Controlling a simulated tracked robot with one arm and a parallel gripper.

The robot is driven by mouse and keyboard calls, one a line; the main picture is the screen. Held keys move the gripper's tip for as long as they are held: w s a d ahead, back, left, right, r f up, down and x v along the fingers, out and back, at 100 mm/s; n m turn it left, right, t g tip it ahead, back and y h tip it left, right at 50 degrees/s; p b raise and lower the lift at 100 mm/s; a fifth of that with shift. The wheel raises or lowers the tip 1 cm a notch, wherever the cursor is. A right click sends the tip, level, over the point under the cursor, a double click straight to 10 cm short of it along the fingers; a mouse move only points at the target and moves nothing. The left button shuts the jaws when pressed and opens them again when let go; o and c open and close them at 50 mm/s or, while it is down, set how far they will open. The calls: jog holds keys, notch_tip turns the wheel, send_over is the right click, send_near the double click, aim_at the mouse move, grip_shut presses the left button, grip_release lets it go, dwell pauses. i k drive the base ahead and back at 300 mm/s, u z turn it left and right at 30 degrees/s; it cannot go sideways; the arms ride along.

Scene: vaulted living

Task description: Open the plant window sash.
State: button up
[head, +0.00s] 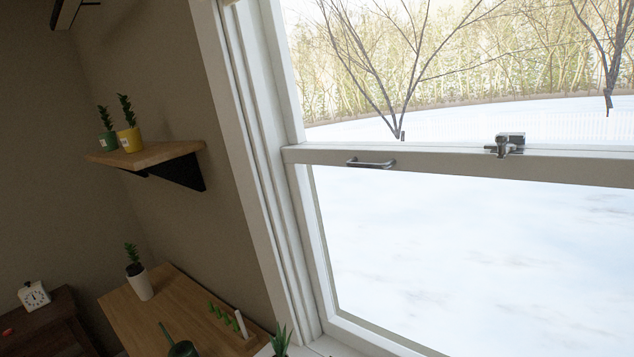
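The plant window sash (460,163) is a white-framed lower sash filling the right of the head view. Its top rail meets the upper sash at mid-height. A metal handle (371,163) sits on that rail towards its left end. A metal latch (505,145) sits on top of the rail further right; I cannot tell whether it is locked. The sash's bottom rail (385,340) shows only in part at the lower edge of the view. My gripper is not in view.
A wooden wall shelf (160,155) with two potted plants juts out left of the window. Below it a wooden table (180,300) holds more plants. A white clock (33,296) stands on a dark cabinet (50,325) at the lower left. A plant (280,341) stands near the window's lower left corner.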

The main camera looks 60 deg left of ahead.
aim_at(598, 168)
jog(key=k, duration=1.25)
jog(key=u, duration=0.75)
jog(key=i, duration=1.7)
jog(key=z, duration=0.05)
